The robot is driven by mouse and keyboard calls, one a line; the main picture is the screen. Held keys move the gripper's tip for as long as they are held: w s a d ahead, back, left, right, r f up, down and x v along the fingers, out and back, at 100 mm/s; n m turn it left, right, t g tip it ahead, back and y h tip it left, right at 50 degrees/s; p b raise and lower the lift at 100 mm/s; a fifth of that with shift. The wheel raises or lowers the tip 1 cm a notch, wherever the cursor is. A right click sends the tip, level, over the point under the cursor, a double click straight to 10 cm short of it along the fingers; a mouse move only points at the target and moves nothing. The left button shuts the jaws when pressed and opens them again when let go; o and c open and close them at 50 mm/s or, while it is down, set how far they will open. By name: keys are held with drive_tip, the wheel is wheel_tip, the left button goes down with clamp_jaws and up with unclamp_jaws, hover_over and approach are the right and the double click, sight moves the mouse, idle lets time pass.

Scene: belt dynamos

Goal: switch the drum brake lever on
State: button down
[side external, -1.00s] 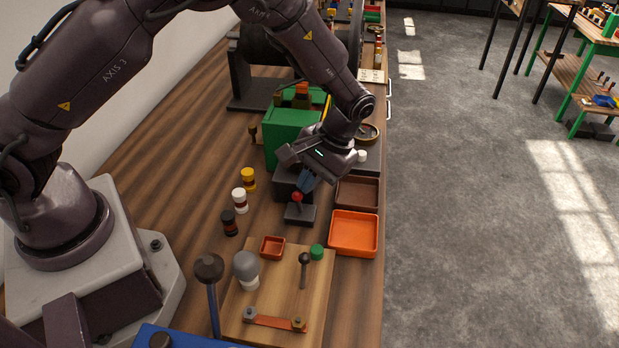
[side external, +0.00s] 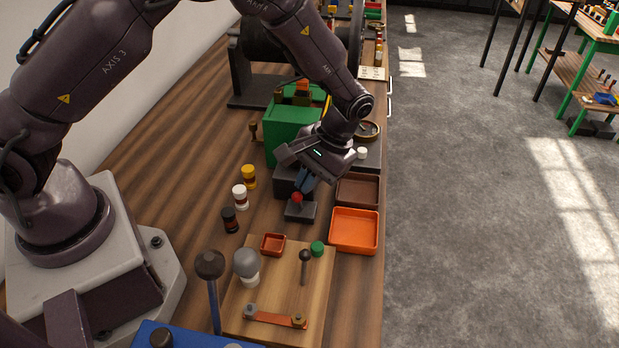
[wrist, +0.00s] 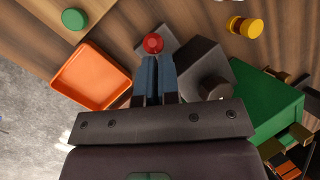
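A short lever with a red ball knob (side external: 297,198) stands on a small dark square base (side external: 300,213). No label is readable, so I cannot confirm that it is the drum brake lever. My gripper (side external: 304,186) points down at it, with the blue fingertips right by the knob. In the wrist view the red knob (wrist: 153,43) lies just beyond the fingertips (wrist: 156,58). The two fingers are close together with only a thin gap and nothing visible between them. Whether they touch the knob is unclear. The lever's stem is mostly hidden.
An orange tray (side external: 354,231) and a brown tray (side external: 358,190) lie to the right. A green box (side external: 290,138) and a dark block stand behind the lever. Several small bottles stand left. A wooden board (side external: 240,318) with a black-knobbed lever (side external: 304,257) lies in front.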

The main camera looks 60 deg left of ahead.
drive_tip(key=w+f+v, duration=0.1)
drive_tip(key=w+v, duration=0.1)
drive_tip(key=v, duration=1.1)
drive_tip(key=s+a+r+m+t, duration=0.1)
drive_tip(key=s+a+r+t, duration=0.1)
drive_tip(key=s+r, duration=0.3)
drive_tip(key=s+a+r+m+t+h, duration=0.1)
drive_tip(key=s+a+r+t, duration=0.2)
drive_tip(key=s, duration=0.7)
drive_tip(key=s+a+r+m+t+h, duration=0.1)
drive_tip(key=s+a+r+t, duration=0.1)
drive_tip(key=s+r+t, duration=0.2)
drive_tip(key=s+r, duration=0.3)
drive_tip(key=s, duration=0.1)
drive_tip(key=shift+s+a+r+m+t, duration=0.25)
drive_tip(key=shift+s+r+m+t, duration=0.1)
drive_tip(key=shift+m+t, duration=0.05)
